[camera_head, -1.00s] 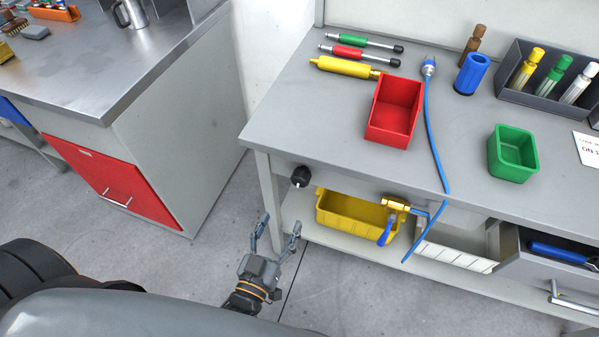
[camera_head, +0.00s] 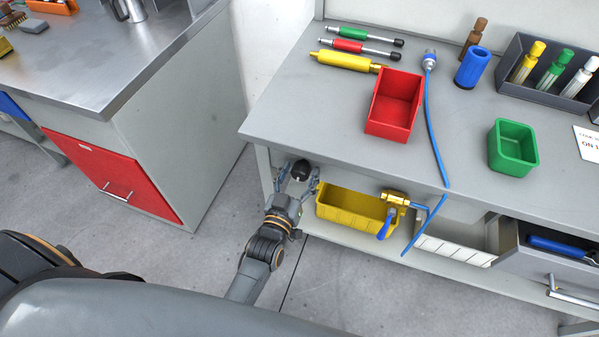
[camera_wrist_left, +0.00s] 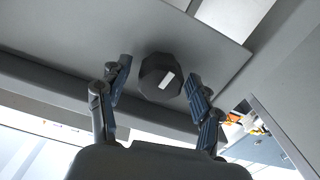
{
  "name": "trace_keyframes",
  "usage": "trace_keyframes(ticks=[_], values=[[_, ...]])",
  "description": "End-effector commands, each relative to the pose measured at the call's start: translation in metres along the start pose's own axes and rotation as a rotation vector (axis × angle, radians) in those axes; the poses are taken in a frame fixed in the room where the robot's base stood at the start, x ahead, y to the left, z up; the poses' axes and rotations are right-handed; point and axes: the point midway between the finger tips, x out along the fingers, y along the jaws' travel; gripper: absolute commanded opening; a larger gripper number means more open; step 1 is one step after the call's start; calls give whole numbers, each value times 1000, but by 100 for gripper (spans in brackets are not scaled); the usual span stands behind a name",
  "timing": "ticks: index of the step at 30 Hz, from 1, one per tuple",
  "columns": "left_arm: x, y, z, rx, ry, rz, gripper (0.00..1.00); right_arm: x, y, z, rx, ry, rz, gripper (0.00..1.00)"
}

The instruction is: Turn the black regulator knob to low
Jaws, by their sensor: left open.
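The black regulator knob (camera_head: 301,170) sits on the front face of the grey workbench, near its left leg. In the left wrist view the knob (camera_wrist_left: 161,77) is dark and many-sided, with a white mark on its face pointing to the upper right. My left gripper (camera_head: 298,185) is at the knob, with one finger on each side of it. In the left wrist view my left gripper (camera_wrist_left: 158,85) is open, and gaps show between each finger and the knob. My right gripper is not in view.
A yellow bin (camera_head: 345,213) stands on the lower shelf just right of my gripper. A brass valve (camera_head: 396,199) with a blue hose hangs beside it. An open drawer (camera_head: 555,250) juts out at the right. Clear floor lies left of the bench.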

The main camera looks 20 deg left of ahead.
Motion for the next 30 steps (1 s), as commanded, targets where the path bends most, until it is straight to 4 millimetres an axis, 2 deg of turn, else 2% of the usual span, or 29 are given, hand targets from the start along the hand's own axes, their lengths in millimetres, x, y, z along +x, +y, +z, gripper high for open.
trace_keyframes(ticks=[6,14,23,30], values=[[0,0,0,0,-1,0,65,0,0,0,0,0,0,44],[0,0,0,0,-1,0,12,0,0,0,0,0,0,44],[0,0,0,-29,-1,0,10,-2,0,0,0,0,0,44],[0,0,0,-152,-3,1,10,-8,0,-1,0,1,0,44]])
